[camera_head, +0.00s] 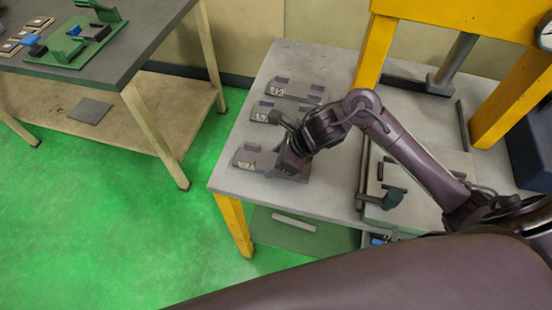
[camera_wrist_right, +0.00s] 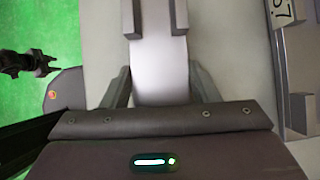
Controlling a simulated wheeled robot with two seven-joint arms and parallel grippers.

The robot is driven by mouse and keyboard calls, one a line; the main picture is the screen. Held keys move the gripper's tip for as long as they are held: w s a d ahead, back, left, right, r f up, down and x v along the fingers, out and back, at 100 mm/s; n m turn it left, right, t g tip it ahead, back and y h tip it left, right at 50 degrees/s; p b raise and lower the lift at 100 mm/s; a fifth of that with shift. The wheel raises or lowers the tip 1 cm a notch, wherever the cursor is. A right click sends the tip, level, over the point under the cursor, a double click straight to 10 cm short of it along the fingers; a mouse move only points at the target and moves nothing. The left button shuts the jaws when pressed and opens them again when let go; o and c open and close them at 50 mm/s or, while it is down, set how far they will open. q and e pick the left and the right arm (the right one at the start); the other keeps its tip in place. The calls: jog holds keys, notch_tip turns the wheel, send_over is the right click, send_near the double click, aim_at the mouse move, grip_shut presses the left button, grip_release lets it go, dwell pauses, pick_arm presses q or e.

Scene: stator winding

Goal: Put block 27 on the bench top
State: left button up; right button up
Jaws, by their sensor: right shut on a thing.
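My right gripper (camera_head: 291,163) is at the front block (camera_head: 245,158) on the grey bench top, at that block's right part. In the right wrist view its two fingers (camera_wrist_right: 160,88) are shut on a grey block (camera_wrist_right: 160,70) with two upright posts at its far end. No number shows on the held block there. I cannot tell whether the held block touches the bench. My left gripper is not clearly seen.
The bench top (camera_head: 225,180) has bare room at its left edge. Another grey block (camera_wrist_right: 290,75) with a partly cut-off label lies right of the fingers. A yellow frame (camera_head: 375,45) stands at the back right. A dark table (camera_head: 100,70) with green fixtures is at left.

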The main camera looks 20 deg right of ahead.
jog(key=shift+f+b, duration=0.15)
jog(key=shift+b, duration=0.15)
jog(key=o, duration=1.4)
jog(key=shift+d+r+p, duration=0.15)
jog(key=shift+r+p, duration=0.2)
jog(key=v, duration=1.1)
jog(key=shift+s+r, duration=0.2)
jog(key=shift+d, duration=0.1)
